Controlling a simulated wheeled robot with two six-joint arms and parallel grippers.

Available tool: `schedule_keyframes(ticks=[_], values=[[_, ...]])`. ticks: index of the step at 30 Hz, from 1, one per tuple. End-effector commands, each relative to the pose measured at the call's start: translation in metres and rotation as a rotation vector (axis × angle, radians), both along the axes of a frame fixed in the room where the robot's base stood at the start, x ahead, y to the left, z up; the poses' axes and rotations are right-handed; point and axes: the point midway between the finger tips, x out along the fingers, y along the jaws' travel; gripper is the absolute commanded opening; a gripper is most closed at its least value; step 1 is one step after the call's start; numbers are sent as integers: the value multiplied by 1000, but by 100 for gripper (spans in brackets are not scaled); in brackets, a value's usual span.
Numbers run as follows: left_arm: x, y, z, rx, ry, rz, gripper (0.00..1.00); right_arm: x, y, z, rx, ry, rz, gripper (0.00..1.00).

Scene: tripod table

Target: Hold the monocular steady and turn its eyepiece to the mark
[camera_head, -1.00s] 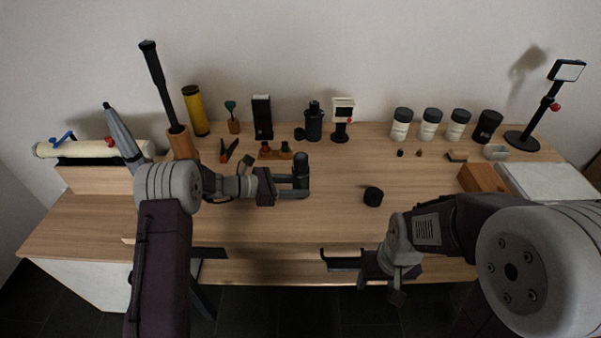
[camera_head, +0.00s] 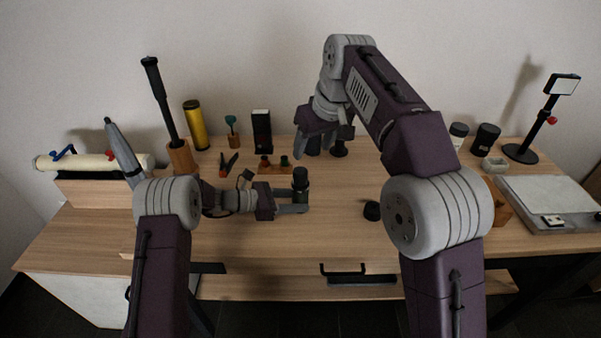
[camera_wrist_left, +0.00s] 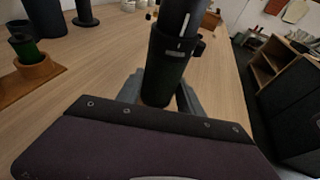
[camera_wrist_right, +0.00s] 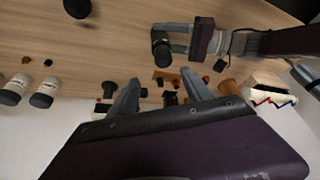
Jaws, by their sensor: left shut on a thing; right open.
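The black monocular (camera_head: 300,181) stands upright on the table in the head view. My left gripper (camera_head: 297,203) is shut on its lower body from the left. In the left wrist view the monocular (camera_wrist_left: 165,70) rises between the fingers. Its eyepiece (camera_wrist_left: 185,14) carries a white line, and a short white mark shows on the body just below; I cannot tell if they line up. My right gripper (camera_head: 308,145) is raised behind the monocular, apart from it. In the right wrist view this gripper (camera_wrist_right: 160,92) is open and empty, and the monocular (camera_wrist_right: 160,52) shows beyond its fingers.
A small black cylinder (camera_head: 372,211) lies right of the monocular. An orange-brown holder (camera_head: 272,167) with small parts is behind it. A yellow tube (camera_head: 195,125) and a black box (camera_head: 261,132) stand farther back. Black-lidded jars (camera_wrist_right: 45,92) are at the rear. Table front centre is clear.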

Motion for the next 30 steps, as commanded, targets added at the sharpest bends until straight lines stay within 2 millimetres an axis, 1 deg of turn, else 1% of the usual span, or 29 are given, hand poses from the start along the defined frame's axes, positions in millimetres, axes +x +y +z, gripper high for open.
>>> schedule_keyframes(ticks=[1, 2, 5, 8, 11, 15, 18, 21, 25, 30], values=[[0, 0, 0, 0, 0, 0, 21, -1, 5, -5, -4, 11, 12, 58], [0, 0, 0, 0, 0, 0, 21, -2, 7, -6, -4, 12, 15, 58], [0, 0, 0, 0, 0, 0, 21, -2, 8, -6, -4, 11, 16, 58], [0, 0, 0, 0, 0, 0, 21, 1, 10, -16, -5, 12, 16, 58], [0, 0, 0, 0, 0, 0, 21, 7, 13, -36, -5, 14, 15, 58], [0, 0, 0, 0, 0, 0, 21, 19, 20, -68, -5, 14, 15, 58], [0, 0, 0, 0, 0, 0, 21, 27, 24, -88, -5, 13, 15, 58], [0, 0, 0, 0, 0, 0, 21, 33, 27, -103, -5, 11, 15, 58], [0, 0, 0, 0, 0, 1, 21, 37, 29, -114, -4, 10, 15, 58], [0, 0, 0, 0, 0, 1, 21, 38, 30, -116, -3, 9, 15, 58]])
